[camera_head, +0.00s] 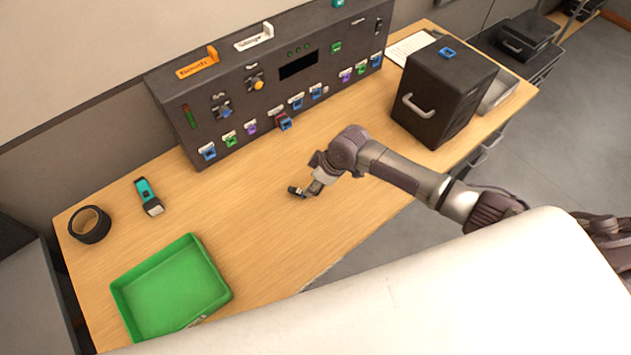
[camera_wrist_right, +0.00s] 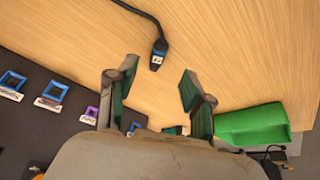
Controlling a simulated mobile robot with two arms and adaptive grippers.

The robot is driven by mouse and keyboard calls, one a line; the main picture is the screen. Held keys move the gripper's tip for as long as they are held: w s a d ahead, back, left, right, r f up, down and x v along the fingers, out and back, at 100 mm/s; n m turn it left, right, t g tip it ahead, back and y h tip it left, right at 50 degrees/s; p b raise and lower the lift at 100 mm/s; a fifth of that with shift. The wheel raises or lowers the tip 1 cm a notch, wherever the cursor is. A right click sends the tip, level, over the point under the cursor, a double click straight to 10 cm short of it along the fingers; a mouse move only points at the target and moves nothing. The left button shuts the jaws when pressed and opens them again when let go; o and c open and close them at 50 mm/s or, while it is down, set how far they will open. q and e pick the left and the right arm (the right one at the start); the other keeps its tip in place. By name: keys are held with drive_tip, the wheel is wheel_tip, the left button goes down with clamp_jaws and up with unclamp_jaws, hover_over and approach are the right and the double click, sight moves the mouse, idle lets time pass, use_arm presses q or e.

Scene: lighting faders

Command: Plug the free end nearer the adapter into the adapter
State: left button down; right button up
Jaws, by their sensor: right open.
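In the right wrist view a black cable end with a blue-and-white plug tip (camera_wrist_right: 158,57) lies on the wood tabletop, its cable running off the top edge. My right gripper (camera_wrist_right: 158,70) is open, its two fingers to either side of that plug and not closed on it. In the head view my right gripper (camera_head: 306,190) is low over the table's middle. A small dark piece shows at its tip, too small to identify. My left gripper is not in view.
The dark panel (camera_head: 180,132) with several coloured sockets stands along the back. A black box (camera_head: 425,98) with a blue socket on top is at right. A green tray (camera_head: 168,290), teal flashlight (camera_head: 148,194) and black tape roll (camera_head: 90,228) lie left. The mid-table is clear.

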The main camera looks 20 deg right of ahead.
sight(298, 192)
drive_tip(key=b+x, duration=0.6)
drive_tip(key=x, duration=0.1)
drive_tip(key=shift+w+a+f, duration=0.1)
drive_tip(key=shift+f, duration=0.25)
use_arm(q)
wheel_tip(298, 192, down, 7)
use_arm(e)
drive_tip(key=shift+c, duration=0.2)
